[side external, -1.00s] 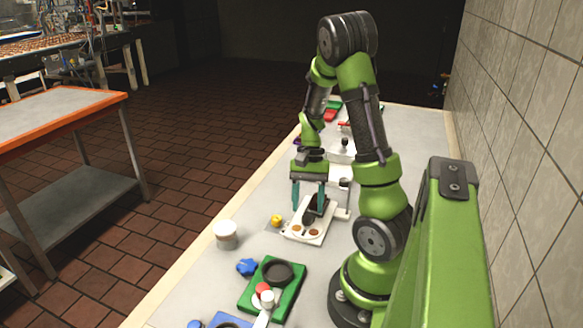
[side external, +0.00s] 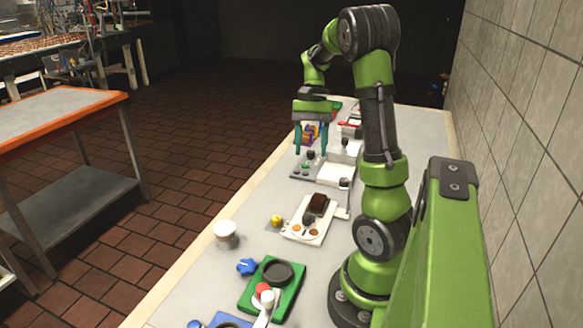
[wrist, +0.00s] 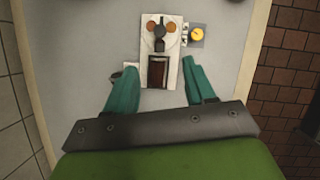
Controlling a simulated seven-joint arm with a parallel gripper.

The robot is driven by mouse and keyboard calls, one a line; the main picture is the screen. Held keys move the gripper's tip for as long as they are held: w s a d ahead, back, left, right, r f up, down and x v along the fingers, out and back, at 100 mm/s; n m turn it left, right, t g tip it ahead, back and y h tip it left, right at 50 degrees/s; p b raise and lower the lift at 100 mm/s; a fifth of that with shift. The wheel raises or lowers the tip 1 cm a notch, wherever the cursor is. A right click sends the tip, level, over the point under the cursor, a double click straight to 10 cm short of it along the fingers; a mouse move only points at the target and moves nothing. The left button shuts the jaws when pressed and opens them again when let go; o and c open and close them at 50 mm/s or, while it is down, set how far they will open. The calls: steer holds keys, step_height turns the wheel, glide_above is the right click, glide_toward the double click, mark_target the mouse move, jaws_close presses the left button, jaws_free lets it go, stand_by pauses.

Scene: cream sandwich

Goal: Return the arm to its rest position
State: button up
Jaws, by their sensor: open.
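My green arm is raised over the bench, bent at the elbow. My gripper (side external: 311,136) hangs above the far part of the bench with its teal fingers apart and nothing between them. In the wrist view the gripper (wrist: 158,85) also shows open, its two teal fingers on either side of a white plate (wrist: 150,62) seen below. The dark brown block (side external: 319,202) lies on the far end of the white plate (side external: 300,238) in the side view, clear of the gripper. The block also shows in the wrist view (wrist: 158,72).
A yellow knob (side external: 277,221) sits left of the plate. A white cup (side external: 226,235) stands near the bench's left edge. A green tray (side external: 292,301) with a black round dish (side external: 277,272) is in front. A tiled wall (side external: 535,150) runs along the right.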

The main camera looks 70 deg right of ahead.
steer(key=w+a+n+t+h, duration=0.3)
steer(key=w+a+n+t, duration=0.15)
steer(key=a, duration=0.75)
steer(key=a+r+n+t, duration=0.2)
steer(key=a+n, duration=0.1)
steer(key=a, duration=0.4)
steer(key=s+a+r+n+t, duration=0.1)
steer(key=a+r+n, duration=0.2)
steer(key=a, duration=0.5)
steer(key=shift+s+n+t+y, duration=0.3)
steer(key=shift+n+t+y, duration=0.05)
steer(key=shift+y, duration=0.05)
